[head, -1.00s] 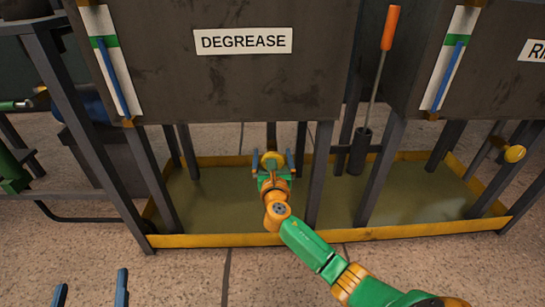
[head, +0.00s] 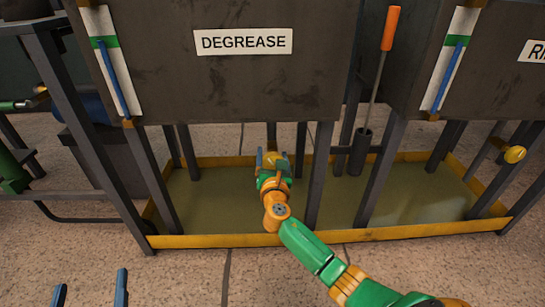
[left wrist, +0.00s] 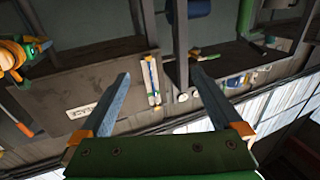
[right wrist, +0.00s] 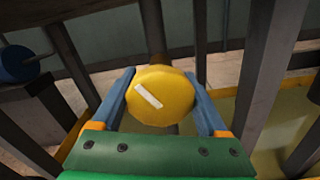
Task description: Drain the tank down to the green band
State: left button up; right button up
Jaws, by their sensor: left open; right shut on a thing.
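The dark DEGREASE tank (head: 270,85) stands in front of me. Its gauge (head: 122,75) is a white strip with a green band (head: 110,42) near the top and a blue column (head: 113,80). The column's top appears to lie at the green band; the exact level is too small to tell. My right gripper (head: 272,158) is shut on the yellow valve knob (right wrist: 160,97) under this tank. In the right wrist view the knob sits between the blue fingers, its white mark slanted. My left gripper (head: 90,290) is open and empty at the lower left, away from the tank.
A yellow-rimmed basin (head: 350,235) lies beneath the tanks, between dark legs (head: 320,175). A second tank (head: 480,85) at the right has a similar gauge (head: 450,65) and a yellow knob (head: 515,154). An orange-handled tool (head: 390,30) stands in a holder. The floor in front is clear.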

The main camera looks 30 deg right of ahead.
jog(key=shift+m, duration=2)
pick_arm(q)
jog(key=shift+s+d+r+t+h+b, duration=0.2)
jog(key=shift+r+t, duration=0.25)
jog(key=shift+r, duration=0.45)
jog(key=shift+s+r+t+h+b, duration=0.1)
jog(key=shift+r+t+h, duration=0.15)
jog(key=shift+r+t, duration=0.45)
jog(key=shift+s+d+r+t+h+b, duration=0.1)
jog(key=shift+r+t+h, duration=0.15)
jog(key=shift+r, duration=0.85)
pick_arm(e)
jog(key=shift+m, duration=1.1)
jog(key=o, duration=1.3)
jog(key=shift+c, duration=0.2)
